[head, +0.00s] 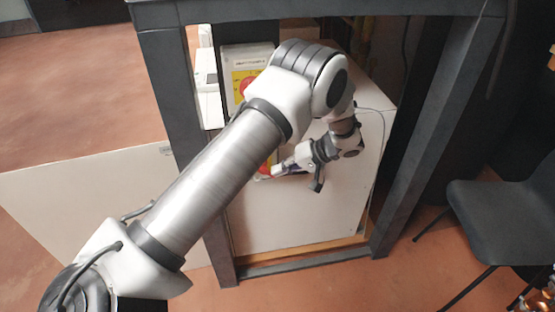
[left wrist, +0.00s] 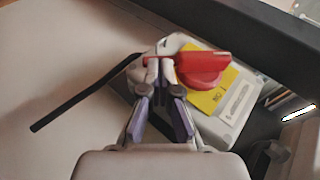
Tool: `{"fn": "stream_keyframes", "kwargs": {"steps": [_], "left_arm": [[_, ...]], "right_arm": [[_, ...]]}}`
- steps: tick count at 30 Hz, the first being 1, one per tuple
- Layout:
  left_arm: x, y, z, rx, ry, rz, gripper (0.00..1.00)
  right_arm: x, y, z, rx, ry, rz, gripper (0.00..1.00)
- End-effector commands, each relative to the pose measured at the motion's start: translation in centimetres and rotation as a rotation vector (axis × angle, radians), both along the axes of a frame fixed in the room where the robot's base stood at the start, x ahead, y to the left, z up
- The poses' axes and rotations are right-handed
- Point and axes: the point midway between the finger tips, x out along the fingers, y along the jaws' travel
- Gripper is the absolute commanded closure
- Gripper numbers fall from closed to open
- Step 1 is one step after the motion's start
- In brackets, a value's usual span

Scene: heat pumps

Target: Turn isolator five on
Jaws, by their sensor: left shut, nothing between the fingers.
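My left gripper (head: 281,171) is inside the dark frame, beside a lower isolator that it and my arm mostly hide. A bit of that isolator's red and yellow (head: 267,165) shows. In the left wrist view my left gripper (left wrist: 163,48) is shut and empty, its tips at the left end of a red rotary handle (left wrist: 205,66). I cannot tell whether they touch. The handle sits on a yellow plate (left wrist: 213,97) on a pale isolator box (left wrist: 228,122); its label is too blurred to read. An upper isolator (head: 248,56) has a red knob on yellow. My right gripper is not in view.
A dark metal frame (head: 300,10) surrounds the white panel (head: 290,218) with the isolators. Its posts stand close on both sides of my arm. A thin cable (head: 381,145) hangs at right. A black chair (head: 500,215) stands outside right; a white board (head: 90,190) is at left.

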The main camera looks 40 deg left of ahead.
Motion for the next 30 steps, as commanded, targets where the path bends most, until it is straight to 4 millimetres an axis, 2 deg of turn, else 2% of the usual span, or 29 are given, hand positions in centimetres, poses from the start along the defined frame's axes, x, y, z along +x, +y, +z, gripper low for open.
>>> {"fn": "stream_keyframes", "kwargs": {"steps": [1, 11, 30], "left_arm": [[0.0, 0.0, -0.9, 0.028, 0.034, -0.002, 1.00], [-0.6, 0.5, -2.6, 0.230, 0.270, 0.000, 1.00], [-1.8, 1.6, -3.7, 0.228, 0.266, -0.001, 1.00]], "right_arm": [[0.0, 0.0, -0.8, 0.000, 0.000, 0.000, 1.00], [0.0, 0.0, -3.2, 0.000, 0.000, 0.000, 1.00], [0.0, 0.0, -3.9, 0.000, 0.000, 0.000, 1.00]]}}
